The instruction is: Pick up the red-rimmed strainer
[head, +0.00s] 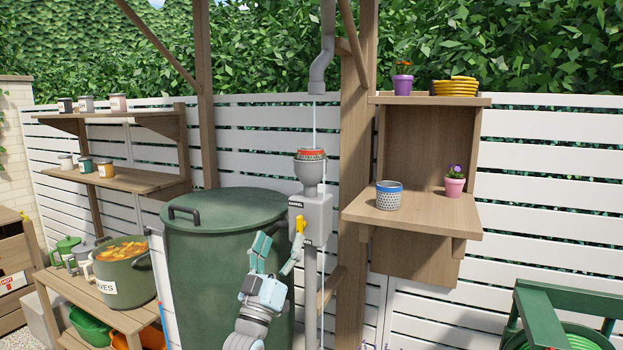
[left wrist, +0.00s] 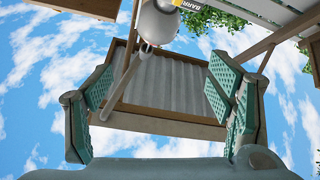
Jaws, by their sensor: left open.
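The red-rimmed strainer (head: 311,154) sits at the top of a grey funnel (head: 309,174) on a post fitting beside the green barrel. A thin pale stream or line runs from the downpipe above down to it. My left gripper (head: 278,250) is open and empty, pointing up, below and left of the strainer and in front of the barrel. In the left wrist view its two teal-padded fingers (left wrist: 166,92) stand wide apart with nothing between them. I cannot make out the strainer in that view. My right gripper is not in view.
A blue-rimmed strainer (head: 389,196) stands on the right wooden shelf (head: 420,214). The downpipe (head: 321,62) hangs above the funnel.

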